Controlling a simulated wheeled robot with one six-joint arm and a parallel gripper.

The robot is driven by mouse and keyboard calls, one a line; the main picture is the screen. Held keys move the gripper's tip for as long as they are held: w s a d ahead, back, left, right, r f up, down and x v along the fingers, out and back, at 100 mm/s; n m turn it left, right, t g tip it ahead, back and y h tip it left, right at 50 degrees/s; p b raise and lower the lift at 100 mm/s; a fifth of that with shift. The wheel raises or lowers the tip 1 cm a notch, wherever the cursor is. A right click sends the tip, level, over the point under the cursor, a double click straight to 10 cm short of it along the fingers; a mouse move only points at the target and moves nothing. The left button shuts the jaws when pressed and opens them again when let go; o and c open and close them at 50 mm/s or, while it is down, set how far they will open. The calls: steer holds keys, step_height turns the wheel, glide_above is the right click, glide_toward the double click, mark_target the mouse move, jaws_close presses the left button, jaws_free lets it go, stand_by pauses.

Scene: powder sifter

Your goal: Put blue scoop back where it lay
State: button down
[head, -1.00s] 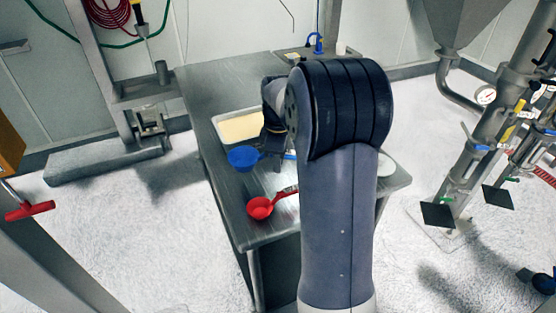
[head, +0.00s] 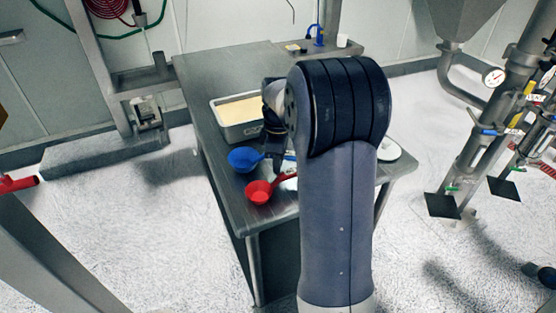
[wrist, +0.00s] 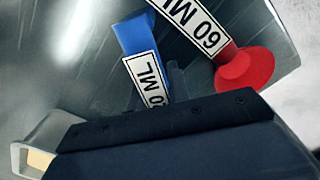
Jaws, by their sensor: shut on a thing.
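The blue scoop (head: 243,160) is at the left side of the metal table, between the tray and the red scoop. My gripper (head: 277,162) is shut on its handle; my arm partly hides the grip in the head view. I cannot tell whether the cup touches the table. The red scoop (head: 259,192) lies just in front, its handle pointing right; its cup shows in the wrist view (wrist: 245,70).
A grey tray (head: 240,132) of pale powder stands behind the blue scoop. A white round item (head: 390,150) lies at the table's right. The table (head: 200,90) is clear at the back left. My arm hides its middle.

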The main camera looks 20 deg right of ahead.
steer(key=shift+f+b, duration=0.3)
steer(key=shift+f, duration=0.3)
stand_by(0.3)
steer(key=c, duration=1.3)
jaws_free()
steer(key=shift+o, duration=0.2)
step_height(320, 180, up, 11)
steer(key=shift+f+p, duration=0.1)
steer(key=shift+p, duration=0.3)
step_height(320, 180, down, 11)
steer(key=shift+r+b, duration=0.15)
steer(key=shift+b, duration=0.25)
steer(key=shift+r, duration=0.2)
